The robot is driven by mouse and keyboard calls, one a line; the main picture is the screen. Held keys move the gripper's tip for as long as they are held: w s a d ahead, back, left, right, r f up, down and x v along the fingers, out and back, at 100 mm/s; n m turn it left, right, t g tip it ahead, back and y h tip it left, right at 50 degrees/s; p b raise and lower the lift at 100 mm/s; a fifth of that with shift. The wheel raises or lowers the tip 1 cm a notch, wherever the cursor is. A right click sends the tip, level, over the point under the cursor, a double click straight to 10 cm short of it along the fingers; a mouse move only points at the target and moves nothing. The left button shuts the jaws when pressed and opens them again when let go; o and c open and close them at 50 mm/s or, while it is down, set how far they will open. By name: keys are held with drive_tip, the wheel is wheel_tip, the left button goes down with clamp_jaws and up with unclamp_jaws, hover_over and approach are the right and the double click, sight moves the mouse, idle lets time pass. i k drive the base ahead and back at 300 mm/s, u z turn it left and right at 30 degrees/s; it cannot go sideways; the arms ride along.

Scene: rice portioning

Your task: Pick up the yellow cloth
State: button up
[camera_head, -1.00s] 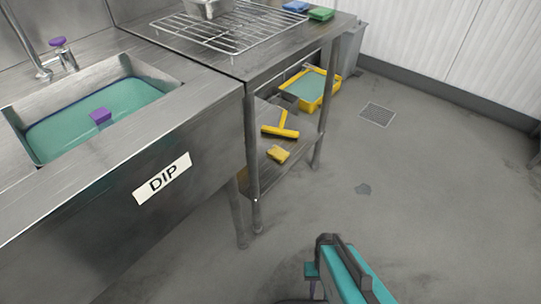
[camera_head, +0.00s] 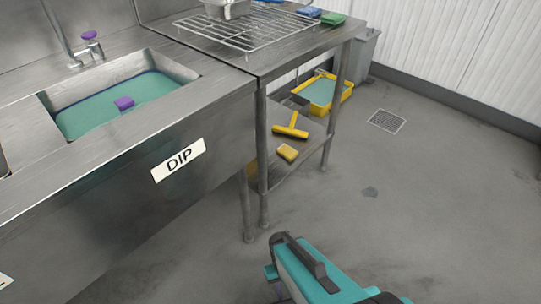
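A small folded yellow cloth (camera_head: 287,152) lies on the lower shelf of the steel table, near the shelf's front edge. It looks like a small thick pad, just in front of a yellow squeegee-like tool (camera_head: 291,127), with a small gap between them. A teal and dark grey part of my arm shows at the bottom middle, over the floor and well apart from the cloth. My gripper's fingers do not show, so what they hold is hidden.
The steel table (camera_head: 262,68) with a wire rack overhangs the lower shelf, and its legs flank the cloth. The sink (camera_head: 190,72) marked DIP is at left. A yellow tub (camera_head: 347,93) stands behind. Blue (camera_head: 307,12) and green (camera_head: 332,18) cloths lie on top.

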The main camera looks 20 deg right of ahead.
sight(285, 150)
drive_tip(key=z, duration=1.2)
drive_tip(key=k, duration=0.1)
drive_tip(key=u, duration=2.4)
drive_tip(key=k, duration=0.2)
drive_tip(key=u, duration=2.2)
drive_tip(key=k, duration=0.4)
drive_tip(key=u, duration=0.7)
drive_tip(key=k, duration=1.45)
drive_tip(key=z, duration=0.6)
